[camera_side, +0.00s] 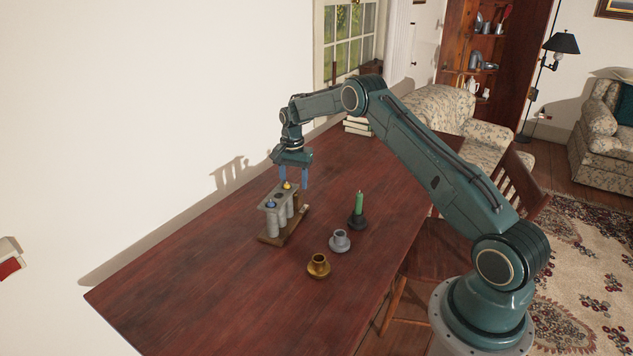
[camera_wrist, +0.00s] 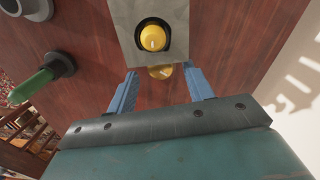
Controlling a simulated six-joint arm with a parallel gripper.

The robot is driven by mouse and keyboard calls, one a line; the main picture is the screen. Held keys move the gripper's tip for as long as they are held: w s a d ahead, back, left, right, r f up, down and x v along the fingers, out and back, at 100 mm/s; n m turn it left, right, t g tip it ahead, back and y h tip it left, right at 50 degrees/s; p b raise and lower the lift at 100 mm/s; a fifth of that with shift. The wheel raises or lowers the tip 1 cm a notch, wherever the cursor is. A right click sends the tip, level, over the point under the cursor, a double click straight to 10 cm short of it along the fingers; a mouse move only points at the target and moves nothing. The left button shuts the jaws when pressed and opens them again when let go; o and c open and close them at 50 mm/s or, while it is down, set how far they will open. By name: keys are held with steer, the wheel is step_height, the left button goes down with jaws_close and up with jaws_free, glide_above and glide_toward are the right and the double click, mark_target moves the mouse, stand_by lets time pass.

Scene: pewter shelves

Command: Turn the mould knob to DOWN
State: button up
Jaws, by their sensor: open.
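The grey candle mould (camera_side: 267,208) stands upright on a wooden base on the table. A blue candle top (camera_side: 271,204) and a yellow candle top (camera_side: 287,186) show in its top plate, with a dark hole between them. In the wrist view the yellow candle top (camera_wrist: 153,38) sits in the plate (camera_wrist: 125,12). A rounded brass-coloured piece (camera_wrist: 161,73) shows just beyond the plate's edge; I cannot tell whether it is the knob. My gripper (camera_side: 294,187) points down at the mould's yellow end, fingers apart and empty. No DOWN marking is readable.
A green candle (camera_side: 359,203) stands in a dark holder (camera_side: 358,222). A grey holder (camera_side: 340,242) and a brass holder (camera_side: 318,267) stand empty nearby. Stacked books (camera_side: 358,126) lie at the back by the window. The table front (camera_side: 220,300) is clear.

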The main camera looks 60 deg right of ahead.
steer(key=shift+f, duration=0.45)
steer(key=c, duration=1)
steer(key=shift+n, duration=0.8)
steer(key=o, duration=1)
